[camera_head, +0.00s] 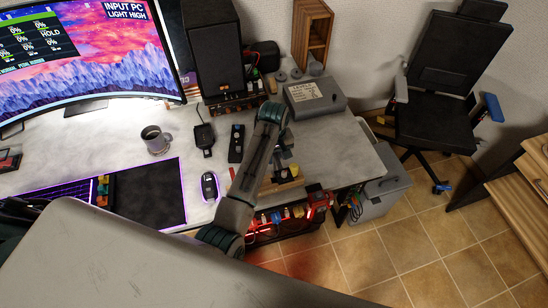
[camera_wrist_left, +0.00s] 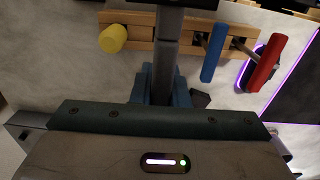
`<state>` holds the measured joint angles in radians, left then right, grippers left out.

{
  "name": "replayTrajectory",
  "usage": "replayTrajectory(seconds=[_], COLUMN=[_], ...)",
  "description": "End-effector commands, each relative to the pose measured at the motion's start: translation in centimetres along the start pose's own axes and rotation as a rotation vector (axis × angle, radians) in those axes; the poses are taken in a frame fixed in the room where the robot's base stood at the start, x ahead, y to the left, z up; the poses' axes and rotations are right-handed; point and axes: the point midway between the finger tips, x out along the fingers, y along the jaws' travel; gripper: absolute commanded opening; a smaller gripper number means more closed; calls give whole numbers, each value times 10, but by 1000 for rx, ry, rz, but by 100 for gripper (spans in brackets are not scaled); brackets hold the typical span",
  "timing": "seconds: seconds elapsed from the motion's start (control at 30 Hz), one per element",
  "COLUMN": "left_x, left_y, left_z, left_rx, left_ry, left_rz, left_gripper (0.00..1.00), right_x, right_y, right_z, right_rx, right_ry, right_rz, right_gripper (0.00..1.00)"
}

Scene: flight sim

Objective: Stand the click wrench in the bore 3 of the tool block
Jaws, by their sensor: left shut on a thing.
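The wooden tool block (camera_wrist_left: 140,19) spans the top of the left wrist view. It holds a yellow-handled tool (camera_wrist_left: 113,38), a blue-handled tool (camera_wrist_left: 215,52) and a red-handled tool (camera_wrist_left: 268,62). My left gripper (camera_wrist_left: 165,88) is shut on a long grey shaft, apparently the click wrench (camera_wrist_left: 168,40), which crosses in front of the block between the yellow and blue handles. Its far end is out of frame, so I cannot tell whether it is in a bore. In the head view the block (camera_head: 282,189) shows near the desk's front edge, partly behind my left arm. My right gripper is not in view.
A black remote-like device (camera_head: 236,143), a mouse (camera_head: 209,186) and a mug (camera_head: 155,139) are left of my arm. A grey case (camera_head: 314,96) sits behind. The desk (camera_head: 345,150) is clear to the right.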

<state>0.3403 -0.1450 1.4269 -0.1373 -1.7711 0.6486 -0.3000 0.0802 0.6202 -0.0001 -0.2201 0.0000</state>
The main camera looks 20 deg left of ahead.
Motion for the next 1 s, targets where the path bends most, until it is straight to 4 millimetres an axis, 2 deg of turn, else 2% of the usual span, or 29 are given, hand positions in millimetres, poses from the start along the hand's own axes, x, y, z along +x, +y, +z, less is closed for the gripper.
replayTrajectory(seconds=[0.37,0.77,1.0], left_x=[0,19,20], left_y=[0,0,0], left_z=[0,0,0], left_rx=[0,0,0], left_ry=[0,-1,0], left_rz=[0,0,0], left_gripper=[0,0,0], right_x=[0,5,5], right_y=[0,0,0], right_z=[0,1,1], right_rx=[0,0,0], right_ry=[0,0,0], right_rz=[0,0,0], right_gripper=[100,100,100])
